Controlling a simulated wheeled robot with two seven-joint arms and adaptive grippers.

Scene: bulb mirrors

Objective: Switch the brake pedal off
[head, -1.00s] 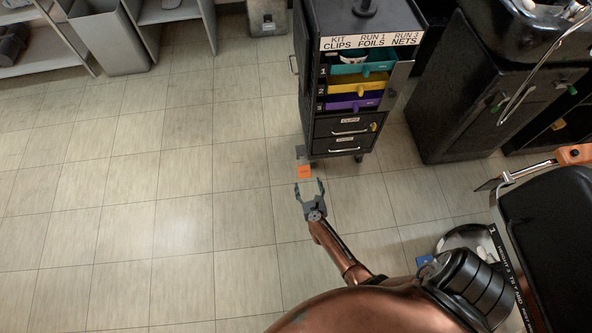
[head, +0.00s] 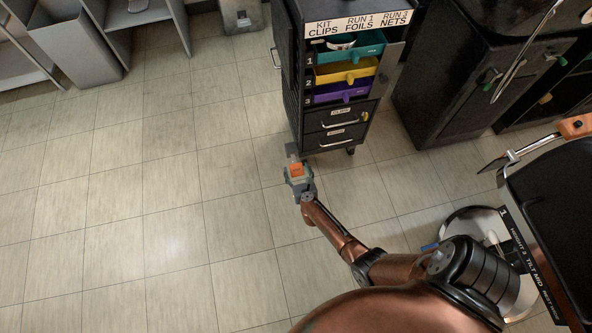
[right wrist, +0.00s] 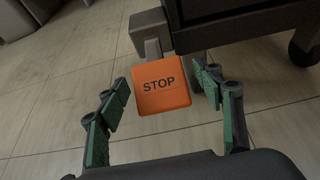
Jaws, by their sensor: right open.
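The brake pedal is an orange block marked STOP (right wrist: 160,86), on a grey bracket (right wrist: 152,38) at the foot of the black trolley. In the head view the orange pedal (head: 296,170) sits low at the trolley's front left corner. My right gripper (head: 296,174) is at the pedal. In the right wrist view its fingers (right wrist: 165,95) are open, one on each side of the pedal, with the right finger very close to its edge. I cannot tell whether either finger touches it. My left gripper is not in view.
The black trolley (head: 340,142) stands over the pedal, with teal, yellow and purple drawers; its caster (right wrist: 306,45) is right of the pedal. A black cabinet (head: 440,90) stands farther right. A black chair (head: 560,200) is at the right edge. Floor to the left is clear.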

